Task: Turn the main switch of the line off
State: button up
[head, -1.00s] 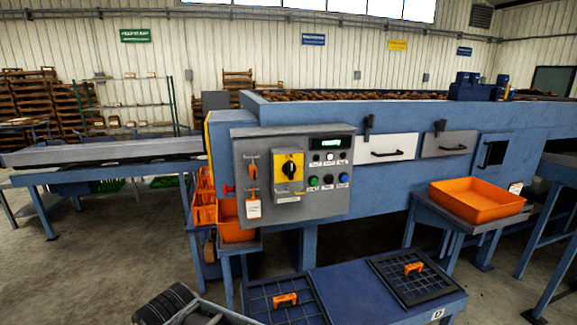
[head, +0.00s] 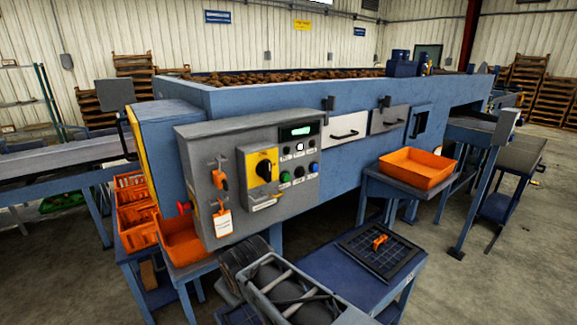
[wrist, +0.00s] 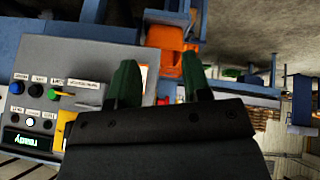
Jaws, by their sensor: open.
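The main switch (head: 264,169) is a black rotary knob on a yellow plate, on the front of the grey control panel (head: 200,155). Its exact pointing direction is too small to tell. In the wrist view the panel (wrist: 90,55) appears upside down, with the lit display reading "ready". There, only a bit of the yellow plate (wrist: 62,128) shows; my gripper hides the knob. My gripper (wrist: 158,75) is open and empty, its two dark green fingers apart in front of the panel's switch side. The head view does not show my gripper.
Left of the switch hang an orange lockout piece (head: 219,178) and a white-and-orange tag (head: 222,222). A red knob (head: 184,207) sticks out at the panel's left. Below are an orange bin (head: 183,240) and a blue table (head: 340,270). An orange tray (head: 417,168) stands right.

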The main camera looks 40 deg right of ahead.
jog(key=w+d+r+n+t+h+b, duration=0.1)
jog(key=w+d+r+n+t+h, duration=0.4)
jog(key=d, duration=0.6)
jog(key=n+t+y+b, duration=0.3)
jog(key=n+t+y, duration=0.3)
jog(key=n, duration=2.2)
send_near(270, 167)
jog(key=shift+t+h, duration=0.3)
jog(key=shift+t, duration=0.1)
jog(key=w, duration=0.3)
jog(key=w+p, duration=0.1)
jog(key=w, duration=0.2)
jog(key=w+p, duration=0.1)
jog(key=w, duration=0.2)
jog(key=shift+w+f, duration=0.25)
jog(key=shift+f, duration=0.05)
jog(key=shift+c, duration=0.4)
